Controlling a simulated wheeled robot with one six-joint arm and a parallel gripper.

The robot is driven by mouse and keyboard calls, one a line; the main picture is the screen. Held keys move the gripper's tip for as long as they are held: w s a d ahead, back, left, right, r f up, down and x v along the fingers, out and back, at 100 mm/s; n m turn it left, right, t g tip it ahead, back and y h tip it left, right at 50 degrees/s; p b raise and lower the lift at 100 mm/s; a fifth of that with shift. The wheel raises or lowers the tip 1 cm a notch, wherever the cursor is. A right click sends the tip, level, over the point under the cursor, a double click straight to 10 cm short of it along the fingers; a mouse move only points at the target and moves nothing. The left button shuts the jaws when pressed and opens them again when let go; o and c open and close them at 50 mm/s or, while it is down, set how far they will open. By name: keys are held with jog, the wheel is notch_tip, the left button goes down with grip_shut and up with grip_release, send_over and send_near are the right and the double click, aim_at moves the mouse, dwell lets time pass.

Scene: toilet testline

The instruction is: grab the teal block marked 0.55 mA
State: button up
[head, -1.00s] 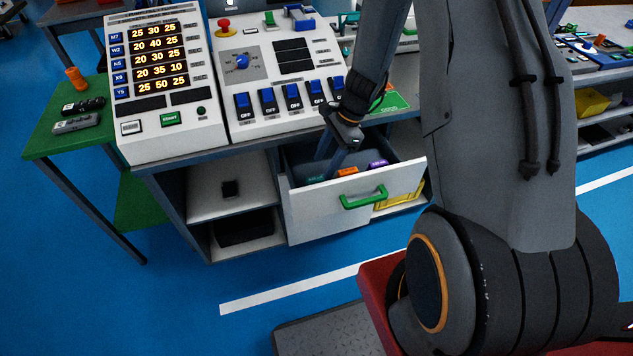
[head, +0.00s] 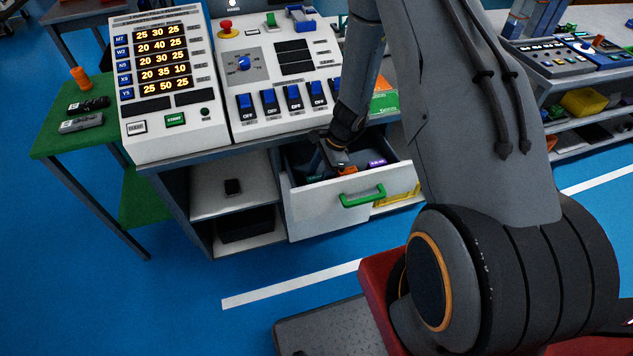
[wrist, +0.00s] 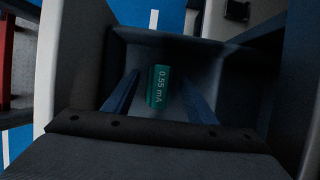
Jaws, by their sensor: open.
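The teal block marked 0.55 mA (wrist: 158,86) lies in the open drawer (head: 335,214). In the wrist view it stands between the two fingers of my gripper (wrist: 157,78), with a gap visible on each side. My gripper is open and reaches down into the drawer. In the head view, my gripper (head: 330,163) is at the drawer's left part, and a small bit of the teal block (head: 314,178) shows beside it. How deep the fingertips are relative to the block is hard to tell.
An orange block (head: 347,170) and a purple block (head: 377,163) lie in the drawer, to the right of the teal one. The drawer front has a green handle (head: 363,196). The control panel with blue switches (head: 270,102) stands above and behind the drawer.

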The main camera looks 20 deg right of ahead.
jog(key=c, duration=1.2)
jog(key=shift+r, duration=0.1)
